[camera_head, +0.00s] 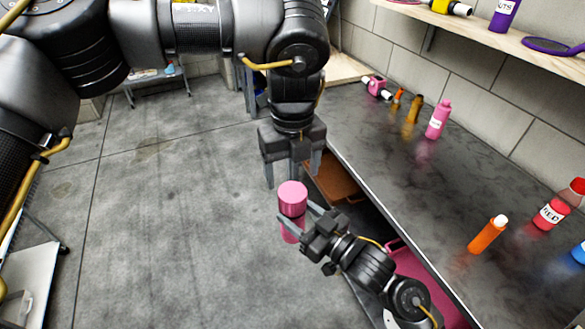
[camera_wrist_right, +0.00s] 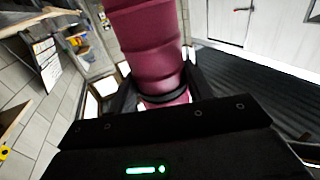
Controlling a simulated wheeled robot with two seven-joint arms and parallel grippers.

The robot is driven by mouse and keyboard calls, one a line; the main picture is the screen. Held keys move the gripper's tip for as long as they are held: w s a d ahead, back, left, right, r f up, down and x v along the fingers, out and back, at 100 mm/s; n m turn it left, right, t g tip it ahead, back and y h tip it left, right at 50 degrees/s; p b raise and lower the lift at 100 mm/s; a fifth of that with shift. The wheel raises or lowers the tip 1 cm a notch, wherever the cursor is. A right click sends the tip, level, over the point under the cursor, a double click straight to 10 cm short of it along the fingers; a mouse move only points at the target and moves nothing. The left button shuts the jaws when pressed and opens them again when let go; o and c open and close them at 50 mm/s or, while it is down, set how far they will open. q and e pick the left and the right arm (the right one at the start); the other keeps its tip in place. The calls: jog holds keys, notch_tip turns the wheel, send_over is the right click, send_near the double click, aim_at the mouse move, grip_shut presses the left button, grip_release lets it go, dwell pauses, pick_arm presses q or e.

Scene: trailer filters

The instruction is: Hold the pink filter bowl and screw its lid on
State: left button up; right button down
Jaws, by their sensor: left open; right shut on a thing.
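The pink filter bowl (camera_head: 290,232) is upright over the floor, left of the counter, and also fills the top of the right wrist view (camera_wrist_right: 150,50). A round, flat pink top (camera_head: 292,190), apparently the lid, sits on it; I cannot tell how tightly it is seated. My right gripper (camera_head: 297,212) is shut around the pink body just below this top. My left gripper (camera_head: 292,178) points down directly above the pink top, open, with its fingers spread to either side. It holds nothing.
The dark counter (camera_head: 400,170) runs along the right, with a pink bottle (camera_head: 438,120), an orange bottle (camera_head: 488,234), a red bottle (camera_head: 560,204) and a small pink filter part (camera_head: 376,87) on it. A wooden shelf (camera_head: 490,35) hangs above. The floor (camera_head: 170,220) at left is mostly clear.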

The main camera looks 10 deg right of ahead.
aim_at(292, 192)
pick_arm(q)
jog(key=shift+f, duration=4)
jog(key=shift+c, duration=0.4)
jog(key=c, duration=0.9)
jog(key=o, duration=1.1)
jog(key=shift+o, duration=0.2)
jog(key=shift+r, duration=0.1)
notch_tip(292, 192, up, 12)
